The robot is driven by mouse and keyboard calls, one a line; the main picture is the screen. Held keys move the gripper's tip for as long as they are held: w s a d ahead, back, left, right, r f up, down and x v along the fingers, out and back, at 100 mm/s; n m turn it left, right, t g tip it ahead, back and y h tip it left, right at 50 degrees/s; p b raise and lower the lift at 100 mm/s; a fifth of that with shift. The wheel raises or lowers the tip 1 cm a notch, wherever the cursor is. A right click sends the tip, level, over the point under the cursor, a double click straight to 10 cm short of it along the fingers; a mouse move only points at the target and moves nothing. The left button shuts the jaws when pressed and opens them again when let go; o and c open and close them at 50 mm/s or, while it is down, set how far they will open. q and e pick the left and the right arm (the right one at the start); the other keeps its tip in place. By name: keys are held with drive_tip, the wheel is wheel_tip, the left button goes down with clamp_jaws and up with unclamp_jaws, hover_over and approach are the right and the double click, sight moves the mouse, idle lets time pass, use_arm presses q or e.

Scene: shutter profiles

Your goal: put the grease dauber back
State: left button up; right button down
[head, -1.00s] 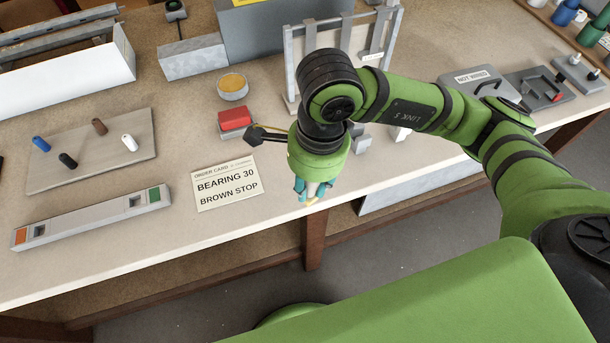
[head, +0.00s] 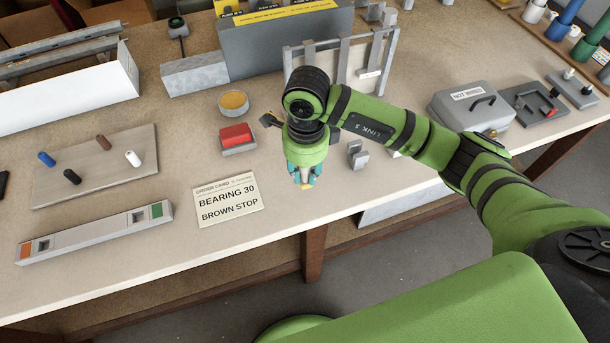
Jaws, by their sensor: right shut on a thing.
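My right gripper (head: 303,180) points down over the front part of the bench, to the right of the order card. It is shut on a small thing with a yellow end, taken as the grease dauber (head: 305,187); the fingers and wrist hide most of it. A dark flat piece on a thin stem sticks out left of the wrist; I cannot tell if it belongs to the dauber. A round tin with amber contents (head: 234,103) stands on the bench, behind and left of the gripper. My left gripper is not in view.
A red block in a grey holder (head: 237,138) stands left of the gripper, near the order card (head: 228,200). A grey rack (head: 338,62) stands behind my arm. A peg board (head: 95,168) lies left; a "NOT WIRED" box (head: 472,108) stands right.

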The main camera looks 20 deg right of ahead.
sight(305, 182)
drive_tip(key=shift+w+d+f, duration=0.1)
drive_tip(key=shift+w+f, duration=0.05)
drive_tip(key=shift+f, duration=0.05)
wheel_tip(305, 182, down, 3)
drive_tip(key=shift+f+p, duration=0.1)
drive_tip(key=shift+p, duration=0.8)
drive_tip(key=shift+f, duration=0.3)
drive_tip(key=shift+f, duration=0.1)
drive_tip(key=shift+f, duration=0.15)
drive_tip(key=c, duration=1)
unclamp_jaws()
